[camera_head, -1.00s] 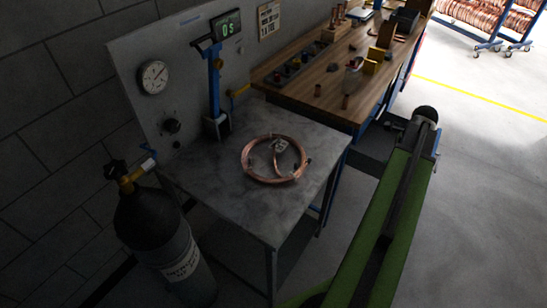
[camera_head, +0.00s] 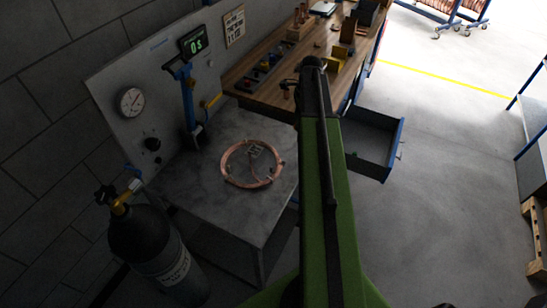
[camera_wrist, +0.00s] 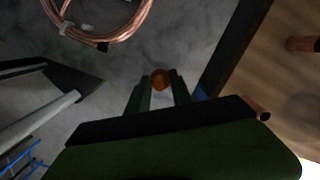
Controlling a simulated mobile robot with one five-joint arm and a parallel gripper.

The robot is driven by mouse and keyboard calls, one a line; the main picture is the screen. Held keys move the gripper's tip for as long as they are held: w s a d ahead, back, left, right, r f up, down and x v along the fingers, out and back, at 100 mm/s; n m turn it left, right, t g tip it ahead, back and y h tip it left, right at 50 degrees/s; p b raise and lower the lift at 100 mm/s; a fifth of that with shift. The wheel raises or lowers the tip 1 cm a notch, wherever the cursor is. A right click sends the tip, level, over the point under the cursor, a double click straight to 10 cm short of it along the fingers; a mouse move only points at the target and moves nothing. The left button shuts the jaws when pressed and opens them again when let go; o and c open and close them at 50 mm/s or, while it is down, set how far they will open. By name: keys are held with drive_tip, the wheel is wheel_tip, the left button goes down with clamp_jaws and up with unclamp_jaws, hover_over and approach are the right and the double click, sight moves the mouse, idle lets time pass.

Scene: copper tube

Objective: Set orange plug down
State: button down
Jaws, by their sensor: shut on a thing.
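The orange plug (camera_wrist: 160,78) is a small round orange piece. In the wrist view it sits between the two dark fingertips of my gripper (camera_wrist: 161,86). My gripper is shut on it, over the grey metal tabletop (camera_wrist: 215,50); I cannot tell how high. In the head view my green arm hides the plug and the gripper. A copper tube coil (camera_head: 250,185) lies flat on the grey table (camera_head: 205,200). Its edge also shows at the top left of the wrist view (camera_wrist: 125,35), apart from the gripper.
A wooden bench (camera_head: 275,95) with small parts adjoins the grey table. A blue drawer (camera_head: 392,150) stands open right of my arm. A black gas cylinder (camera_head: 150,240) stands at the table's left. A gauge panel (camera_head: 150,85) rises behind. Bare tabletop surrounds the coil.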

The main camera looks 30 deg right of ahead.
drive_tip(key=b, duration=0.4)
hover_over(284, 157)
drive_tip(key=f, duration=0.5)
drive_tip(key=shift+s+d+f, duration=0.1)
drive_tip(key=shift+d+f, duration=0.1)
drive_tip(key=shift+d, duration=0.1)
drive_tip(key=shift+a, duration=0.15)
wheel_tip(284, 157, down, 4)
drive_tip(key=b, duration=0.4)
drive_tip(key=shift+f, duration=0.1)
drive_tip(key=shift+r, duration=0.2)
drive_tip(key=shift+f, duration=0.1)
drive_tip(key=c, duration=1.6)
unclamp_jaws()
drive_tip(key=shift+f, duration=0.1)
drive_tip(key=o, duration=0.5)
drive_tip(key=shift+c, duration=0.2)
